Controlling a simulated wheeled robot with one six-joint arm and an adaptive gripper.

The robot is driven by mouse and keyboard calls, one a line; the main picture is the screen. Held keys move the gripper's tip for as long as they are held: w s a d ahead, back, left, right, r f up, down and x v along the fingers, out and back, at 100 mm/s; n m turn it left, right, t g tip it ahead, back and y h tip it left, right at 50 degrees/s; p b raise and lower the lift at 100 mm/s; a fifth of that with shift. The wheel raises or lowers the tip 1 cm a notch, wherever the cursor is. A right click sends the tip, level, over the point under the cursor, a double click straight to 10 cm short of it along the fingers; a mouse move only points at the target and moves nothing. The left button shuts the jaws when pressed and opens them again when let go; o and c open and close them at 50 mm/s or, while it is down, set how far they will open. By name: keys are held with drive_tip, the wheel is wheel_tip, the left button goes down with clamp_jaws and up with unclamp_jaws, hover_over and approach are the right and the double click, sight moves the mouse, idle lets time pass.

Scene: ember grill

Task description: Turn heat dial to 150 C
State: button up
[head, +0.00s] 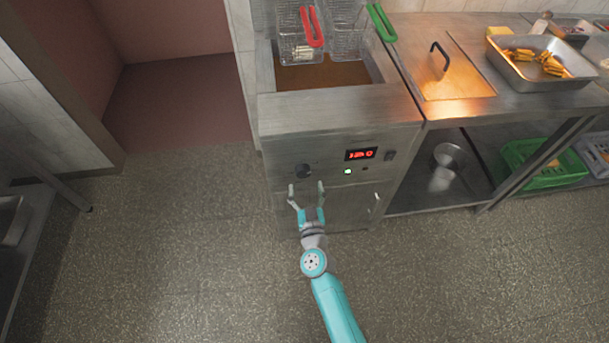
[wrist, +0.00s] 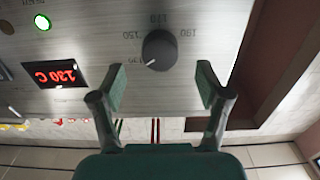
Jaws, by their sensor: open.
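The heat dial (head: 303,171) is a dark round knob on the fryer's steel front panel. In the wrist view the dial (wrist: 160,50) appears upside down among printed marks, with 150 and 190 legible. My gripper (head: 306,187) is open and empty in front of the panel. In the wrist view its fingertips (wrist: 160,82) are apart, with the dial beyond the gap between them, not gripped.
A green light (head: 348,171) glows below the display, and a dark switch (head: 390,155) is to its right. The fryer (head: 340,117) holds baskets with red and green handles. A steel counter with a tray of fries (head: 540,75) stands right. The floor around my arm is clear.

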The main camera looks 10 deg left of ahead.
sight(304, 175)
drive_tip(key=shift+x, duration=2.6)
drive_tip(key=c, duration=1.2)
